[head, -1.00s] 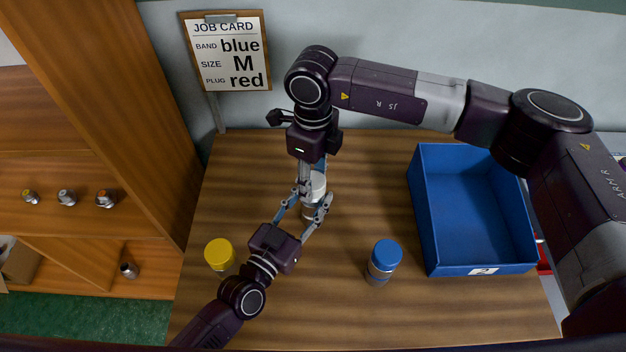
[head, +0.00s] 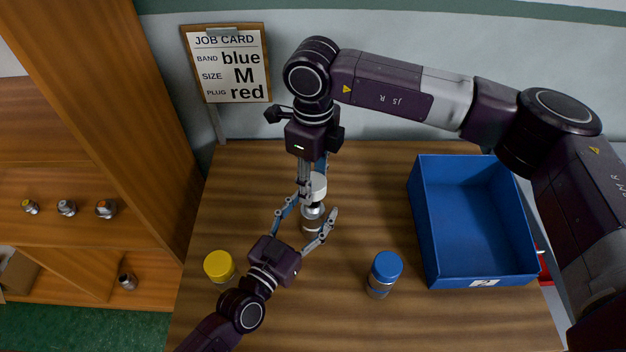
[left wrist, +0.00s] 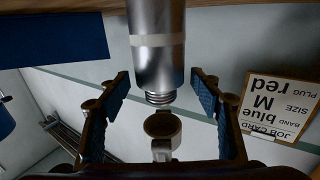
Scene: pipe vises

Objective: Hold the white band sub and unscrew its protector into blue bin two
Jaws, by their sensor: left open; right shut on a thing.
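The blue bin (head: 428,230), labelled 2, stands at the right and looks empty.
A blue-capped sub (head: 384,272) stands right of my left gripper. A yellow-capped sub (head: 220,268) stands beside my left arm. A job card (head: 229,65) stands at the back. Shelves (head: 75,235) at the left hold several small fittings.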

